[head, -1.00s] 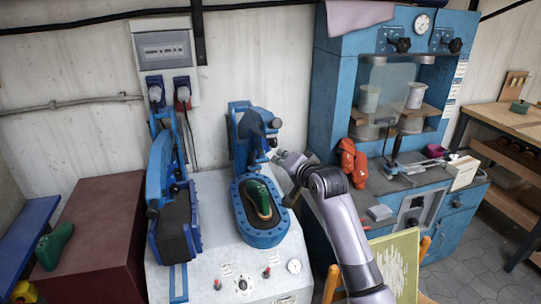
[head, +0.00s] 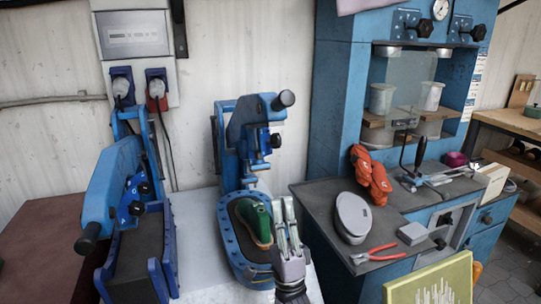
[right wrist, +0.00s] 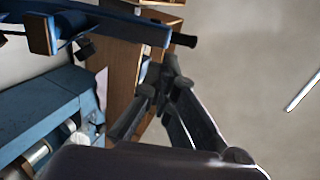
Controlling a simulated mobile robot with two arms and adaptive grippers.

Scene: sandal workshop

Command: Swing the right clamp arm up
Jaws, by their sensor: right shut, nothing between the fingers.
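The right clamp arm (head: 250,112) is blue with a dark knob (head: 283,100) at its free end. In the head view it slopes upward to the right from its post, above the oval base (head: 232,240). A green shoe last (head: 255,222) lies in that base. My right gripper (head: 285,208) stands in front of the base, beside the last, fingers pointing up. It is shut and empty, below and apart from the knob. Its dark fingers (right wrist: 170,75) fill the middle of the right wrist view. My left gripper is not in view.
The left clamp arm (head: 112,185) is lowered over its dark pad (head: 135,260). On the right stands a blue press (head: 338,110). Its bench (head: 320,200) holds red gloves (head: 370,175), a grey oval thing (head: 352,215) and red pliers (head: 373,254). A yellow board (head: 430,285) stands in front.

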